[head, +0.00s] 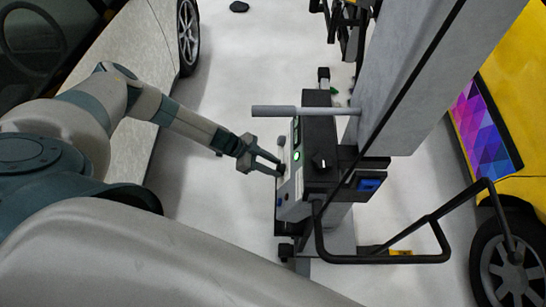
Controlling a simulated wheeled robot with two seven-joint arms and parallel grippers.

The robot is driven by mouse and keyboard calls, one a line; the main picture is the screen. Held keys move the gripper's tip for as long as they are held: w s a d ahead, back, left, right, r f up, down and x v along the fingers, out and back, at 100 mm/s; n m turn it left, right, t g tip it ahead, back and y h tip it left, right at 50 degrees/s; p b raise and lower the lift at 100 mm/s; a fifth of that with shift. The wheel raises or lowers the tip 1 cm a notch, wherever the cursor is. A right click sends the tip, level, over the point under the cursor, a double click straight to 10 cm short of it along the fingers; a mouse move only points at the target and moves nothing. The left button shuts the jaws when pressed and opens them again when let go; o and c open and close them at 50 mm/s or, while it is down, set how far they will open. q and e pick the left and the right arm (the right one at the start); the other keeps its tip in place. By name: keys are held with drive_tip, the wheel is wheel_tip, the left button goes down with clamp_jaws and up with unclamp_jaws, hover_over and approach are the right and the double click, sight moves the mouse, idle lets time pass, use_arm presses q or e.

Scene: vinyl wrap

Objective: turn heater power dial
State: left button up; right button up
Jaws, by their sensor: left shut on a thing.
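The heater's control box (318,130) is a dark unit with a pale panel on its left side, beside a tall grey column. A small green light (297,155) glows on that panel. My left gripper (281,170) reaches in from the left with its fingertips at the panel, just below the green light. It is shut on a small dial there, which the fingertips mostly hide. My right gripper is not in view.
A grey bar (275,111) sticks out left above my left gripper. A black tubular handle (380,259) extends at lower right. A silver car (170,40) stands at left, a yellow car (520,65) with a purple patterned panel at right.

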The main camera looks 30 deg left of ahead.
use_arm(q)
drive_tip(key=o, duration=1)
drive_tip(key=shift+w+d, duration=0.1)
drive_tip(key=shift+o, duration=0.2)
drive_tip(key=b+v, duration=0.2)
drive_tip(key=v, duration=1.5)
drive_tip(key=shift+a, duration=0.3)
